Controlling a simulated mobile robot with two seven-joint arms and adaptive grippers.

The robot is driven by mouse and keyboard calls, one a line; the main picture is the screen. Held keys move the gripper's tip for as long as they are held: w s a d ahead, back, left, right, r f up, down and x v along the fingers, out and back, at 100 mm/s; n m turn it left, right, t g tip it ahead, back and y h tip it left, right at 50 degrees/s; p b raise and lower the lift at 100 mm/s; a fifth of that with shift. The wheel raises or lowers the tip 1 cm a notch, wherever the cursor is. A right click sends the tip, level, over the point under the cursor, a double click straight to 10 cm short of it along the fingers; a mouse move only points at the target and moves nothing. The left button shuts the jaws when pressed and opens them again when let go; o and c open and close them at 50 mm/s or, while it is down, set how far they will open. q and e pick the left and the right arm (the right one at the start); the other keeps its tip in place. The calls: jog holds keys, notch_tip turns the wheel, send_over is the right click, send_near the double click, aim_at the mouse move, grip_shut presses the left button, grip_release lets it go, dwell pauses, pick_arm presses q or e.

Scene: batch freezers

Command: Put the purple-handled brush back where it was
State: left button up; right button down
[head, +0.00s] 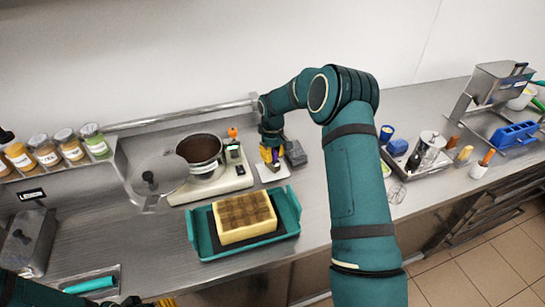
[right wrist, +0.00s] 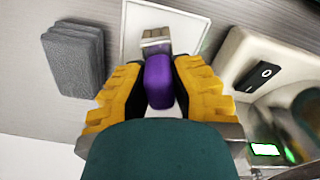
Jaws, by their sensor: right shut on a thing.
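The purple-handled brush (right wrist: 158,80) is held between the yellow fingers of my right gripper (right wrist: 160,95), which is shut on its handle. Its pale bristle end points at a white tray (right wrist: 190,30), over or on it; I cannot tell whether it touches. In the head view my right gripper (head: 270,155) is at the white tray (head: 275,176), between the scale-like hot plate and grey pads, with a little purple showing. My left gripper is barely in view at the bottom edge (head: 160,302), with only a yellow bit showing.
Grey pads (head: 295,153) lie right beside the tray. A hot plate (head: 235,182) with a pot (head: 203,158) stands on the left. A teal tray (head: 290,212) with a yellow block (head: 243,216) is in front. A metal tray (head: 430,165) with tools is to the right.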

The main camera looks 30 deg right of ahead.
jog(key=shift+f, duration=0.55)
jog(key=shift+f, duration=0.1)
jog(key=c, duration=1)
grip_release()
jog(key=shift+f, duration=0.1)
notch_tip(320, 180, up, 12)
jog(key=shift+r, duration=0.25)
